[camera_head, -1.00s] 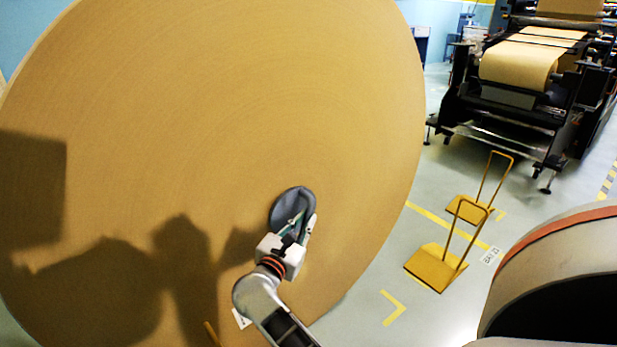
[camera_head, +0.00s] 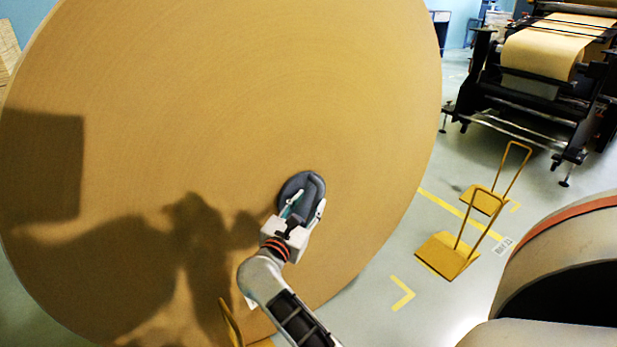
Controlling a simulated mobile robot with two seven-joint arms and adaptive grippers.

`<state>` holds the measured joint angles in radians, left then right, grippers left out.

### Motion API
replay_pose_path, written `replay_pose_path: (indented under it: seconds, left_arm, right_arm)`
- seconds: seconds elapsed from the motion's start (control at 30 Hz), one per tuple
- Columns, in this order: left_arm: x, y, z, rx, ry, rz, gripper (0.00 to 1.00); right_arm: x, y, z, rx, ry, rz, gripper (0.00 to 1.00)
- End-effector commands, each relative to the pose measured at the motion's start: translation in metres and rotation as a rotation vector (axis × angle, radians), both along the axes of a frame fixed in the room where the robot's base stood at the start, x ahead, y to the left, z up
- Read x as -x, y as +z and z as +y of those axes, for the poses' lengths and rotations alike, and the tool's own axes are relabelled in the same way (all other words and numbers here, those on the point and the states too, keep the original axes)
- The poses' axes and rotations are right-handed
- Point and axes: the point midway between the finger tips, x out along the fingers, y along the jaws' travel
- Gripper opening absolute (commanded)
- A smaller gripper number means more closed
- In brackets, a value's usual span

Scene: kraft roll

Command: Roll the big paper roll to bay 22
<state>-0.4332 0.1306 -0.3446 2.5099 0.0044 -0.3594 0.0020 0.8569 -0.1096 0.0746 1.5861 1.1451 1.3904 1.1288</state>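The big paper roll (camera_head: 200,120) stands on edge and fills the left and middle of the head view, its flat brown face towards me. My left gripper is not in view. A small floor sign (camera_head: 503,246) lies right of the roll, too small to read surely.
Two yellow wheel chocks with tall handles (camera_head: 447,256) (camera_head: 484,200) stand on the floor right of the roll. Another yellow handled piece (camera_head: 231,325) is at the roll's foot. Yellow floor marks (camera_head: 403,294) lie nearby. A black machine (camera_head: 540,85) stands at the back right.

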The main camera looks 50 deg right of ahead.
Motion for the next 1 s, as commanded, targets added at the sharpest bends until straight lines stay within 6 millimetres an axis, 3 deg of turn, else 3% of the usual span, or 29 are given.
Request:
replay_pose_path:
  seconds: [0.67,0.83,1.0]
  left_arm:
    - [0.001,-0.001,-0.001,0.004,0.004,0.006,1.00]
    - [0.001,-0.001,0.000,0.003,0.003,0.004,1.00]
    - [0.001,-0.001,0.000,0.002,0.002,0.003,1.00]
  right_arm:
    - [0.000,0.002,0.001,0.006,0.000,0.000,0.30]
    - [0.006,0.000,0.017,0.003,0.002,0.002,0.30]
    - [0.017,0.000,0.049,0.001,0.001,0.002,0.30]
